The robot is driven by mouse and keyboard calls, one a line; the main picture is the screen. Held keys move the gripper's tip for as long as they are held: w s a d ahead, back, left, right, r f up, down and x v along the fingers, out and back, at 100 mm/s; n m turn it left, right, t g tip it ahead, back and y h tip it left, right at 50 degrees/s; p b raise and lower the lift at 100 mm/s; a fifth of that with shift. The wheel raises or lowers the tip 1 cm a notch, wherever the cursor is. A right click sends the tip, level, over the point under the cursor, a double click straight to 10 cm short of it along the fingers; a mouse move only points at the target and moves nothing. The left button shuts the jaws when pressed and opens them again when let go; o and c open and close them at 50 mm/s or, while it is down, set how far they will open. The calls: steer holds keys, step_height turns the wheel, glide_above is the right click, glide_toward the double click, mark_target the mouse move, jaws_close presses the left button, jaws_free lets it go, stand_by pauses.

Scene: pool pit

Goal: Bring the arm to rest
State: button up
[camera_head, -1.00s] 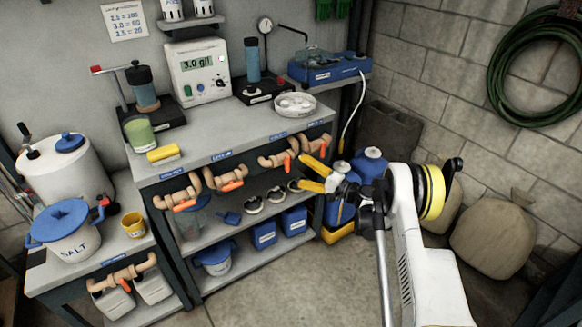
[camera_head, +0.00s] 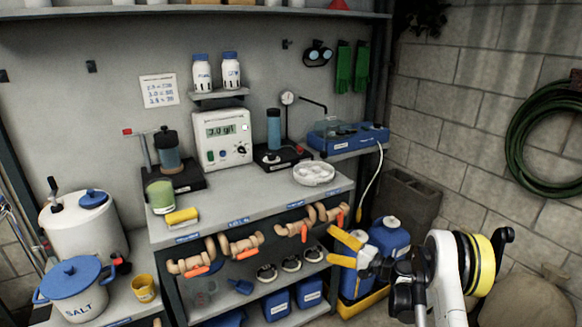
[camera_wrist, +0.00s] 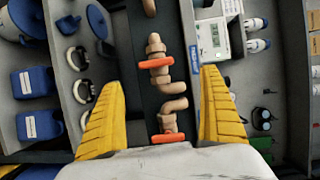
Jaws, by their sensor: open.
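My gripper (camera_head: 344,248) has yellow fingers and is open in the head view. It is in front of the right end of the bench, with nothing between its fingers. My white arm with a yellow and black joint runs down to the lower right. In the wrist view my gripper (camera_wrist: 160,115) shows both yellow fingers spread wide. Beyond the gap are tan pipes with orange valve handles (camera_wrist: 165,138) on the bench front, apart from the fingers.
The bench top (camera_head: 262,188) carries a white meter (camera_head: 222,138), a white dish (camera_head: 313,173) and a yellow sponge (camera_head: 182,216). Blue jugs (camera_head: 389,238) stand behind my gripper. A salt bucket (camera_head: 77,292) is at lower left. A green hose (camera_head: 545,140) hangs on the right wall.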

steer(key=s+a+r+n+g+h, duration=0.1)
steer(key=a+r, duration=0.1)
steer(key=r, duration=0.4)
steer(key=s+a+r+n+g+h, duration=0.1)
steer(key=s+a+r+h, duration=0.1)
steer(key=r, duration=0.4)
steer(key=s+a+r+n+g+h, duration=0.2)
steer(key=s+r+h, duration=0.1)
steer(key=s+r, duration=0.6)
steer(key=s+d+n+h, duration=0.2)
steer(key=s+d+h, duration=0.1)
steer(key=s, duration=1.2)
steer(key=s+d+n+h, duration=0.2)
steer(key=s+d+h, duration=0.1)
steer(key=s, duration=1.2)
steer(key=shift+s+f+g+h, duration=0.3)
steer(key=shift+s+f+h, duration=0.05)
steer(key=shift+h, duration=0.15)
steer(key=shift+c, duration=0.3)
